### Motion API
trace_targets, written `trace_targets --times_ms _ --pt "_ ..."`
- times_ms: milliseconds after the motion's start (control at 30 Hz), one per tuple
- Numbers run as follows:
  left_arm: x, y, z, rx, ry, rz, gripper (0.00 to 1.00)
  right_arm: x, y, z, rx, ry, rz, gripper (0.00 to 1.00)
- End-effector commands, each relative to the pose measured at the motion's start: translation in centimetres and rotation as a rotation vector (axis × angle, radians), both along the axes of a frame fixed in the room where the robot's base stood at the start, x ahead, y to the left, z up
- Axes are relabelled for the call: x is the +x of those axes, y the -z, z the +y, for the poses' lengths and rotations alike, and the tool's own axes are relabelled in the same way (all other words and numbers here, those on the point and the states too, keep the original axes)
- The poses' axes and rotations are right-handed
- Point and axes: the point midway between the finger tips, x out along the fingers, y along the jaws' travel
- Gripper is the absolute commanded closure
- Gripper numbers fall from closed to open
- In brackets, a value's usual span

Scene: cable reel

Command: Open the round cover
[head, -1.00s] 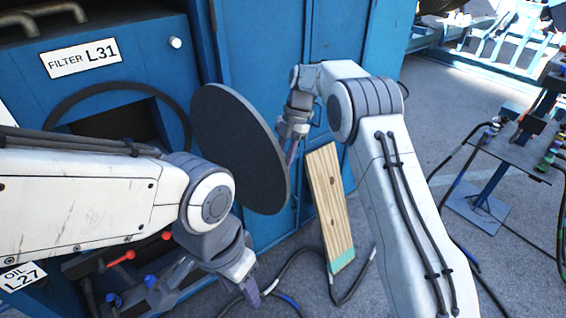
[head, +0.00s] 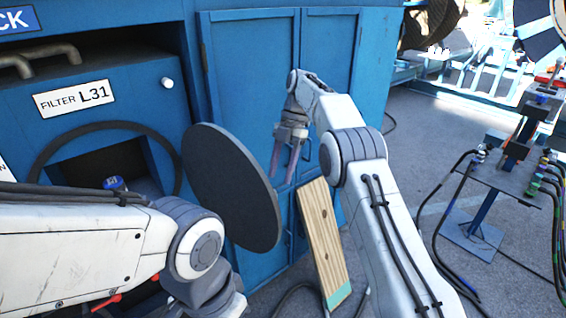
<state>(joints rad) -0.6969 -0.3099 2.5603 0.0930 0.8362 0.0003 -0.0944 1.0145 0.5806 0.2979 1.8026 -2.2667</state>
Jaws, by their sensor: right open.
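The round cover (head: 230,187) is a dark grey disc standing swung out from the blue cabinet, to the right of its round opening. The opening has a dark ring (head: 48,152) under the FILTER L31 label (head: 73,98), and a blue-capped part (head: 115,183) shows inside. My right gripper (head: 281,180) is open and empty, pointing down just right of the cover's edge, apart from it in the picture. My left arm crosses in front of the opening's lower part. Its gripper is at the bottom edge below the cover, with its fingers cut off.
A wooden board (head: 324,243) with a green end leans against the blue cabinet doors (head: 255,75). A metal stand (head: 490,185) with cables is at the right. Cables lie on the floor. Grey floor (head: 405,150) is open between the cabinet and the stand.

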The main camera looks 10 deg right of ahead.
Motion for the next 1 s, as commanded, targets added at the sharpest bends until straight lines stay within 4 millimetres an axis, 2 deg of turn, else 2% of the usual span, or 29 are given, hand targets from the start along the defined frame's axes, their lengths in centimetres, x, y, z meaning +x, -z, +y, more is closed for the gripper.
trace_targets --times_ms 33,200,700,867,1000 --pt "0.0 -0.7 0.0 0.0 0.0 0.0 0.5 0.2 -0.8 -0.1 0.0 0.001 0.0 0.5" --pt "0.0 -1.2 0.0 -0.001 -0.001 -0.001 0.5 0.5 -1.6 -0.4 0.0 0.001 0.0 0.5" --pt "0.0 -1.3 0.0 0.0 -0.001 0.0 0.5 0.5 -1.8 -0.5 -0.006 0.017 0.001 0.5" --pt "0.0 -1.3 0.0 0.0 -0.001 0.0 0.5 0.5 -1.8 -1.2 -0.065 0.202 0.012 0.5" --pt "0.0 -1.3 0.0 0.0 -0.001 0.0 0.5 -0.1 -1.4 -2.5 -0.156 0.514 0.022 0.5"
